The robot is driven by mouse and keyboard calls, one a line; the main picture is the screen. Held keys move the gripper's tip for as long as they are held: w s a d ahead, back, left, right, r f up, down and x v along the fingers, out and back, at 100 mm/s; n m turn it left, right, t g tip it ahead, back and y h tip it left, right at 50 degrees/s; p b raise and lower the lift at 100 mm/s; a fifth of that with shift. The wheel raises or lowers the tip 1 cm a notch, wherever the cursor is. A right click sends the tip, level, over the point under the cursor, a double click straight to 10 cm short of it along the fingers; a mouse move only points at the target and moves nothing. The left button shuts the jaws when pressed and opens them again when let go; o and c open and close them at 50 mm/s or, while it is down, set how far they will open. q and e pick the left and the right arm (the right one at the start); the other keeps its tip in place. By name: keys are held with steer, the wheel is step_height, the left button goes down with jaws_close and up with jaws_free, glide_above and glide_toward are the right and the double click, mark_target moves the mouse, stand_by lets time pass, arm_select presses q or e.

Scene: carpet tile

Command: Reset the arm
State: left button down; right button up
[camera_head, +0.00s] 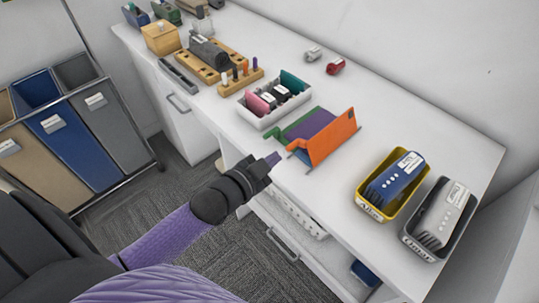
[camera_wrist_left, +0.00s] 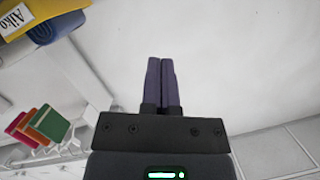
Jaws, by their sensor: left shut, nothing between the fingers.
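My left gripper (camera_head: 272,160) is in the head view, at the front edge of the white desk (camera_head: 385,135), just left of the orange divider. Its purple fingers also show in the left wrist view (camera_wrist_left: 160,65), pressed together with nothing between them. My left arm reaches up from the bottom left of the head view. My right gripper is not in view.
An orange divider (camera_head: 333,137), with purple and green ones behind it, stands near the gripper. A white tray (camera_head: 262,122), a yellow tray (camera_head: 364,206) and a grey tray (camera_head: 421,247) stand on the desk. Bins (camera_head: 70,125) stand left.

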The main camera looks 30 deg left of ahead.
arm_select(q)
steer(key=s+a+f+n+g+y+b, duration=0.15)
steer(key=s+f, duration=0.25)
steer(key=f, duration=0.5)
steer(key=s+f+n+g+y+b, duration=0.1)
steer(key=s+f+g+b, duration=0.15)
steer(key=s+f, duration=0.45)
steer(key=s+a+f+n+g+y+b, duration=0.1)
steer(key=s+f+g, duration=0.15)
steer(key=f, duration=0.85)
steer(key=s+d+f+n+g+b, duration=0.1)
steer(key=s+f+g, duration=0.3)
steer(key=s, duration=0.6)
steer(key=s+d+f+n+g+b, duration=0.1)
steer(key=s+f+g, duration=0.3)
steer(key=s+f, duration=0.5)
steer(key=shift+s+f+b, duration=0.3)
steer(key=shift+s+b, duration=0.55)
steer(key=shift+s, duration=0.3)
steer(key=shift+y, duration=0.25)
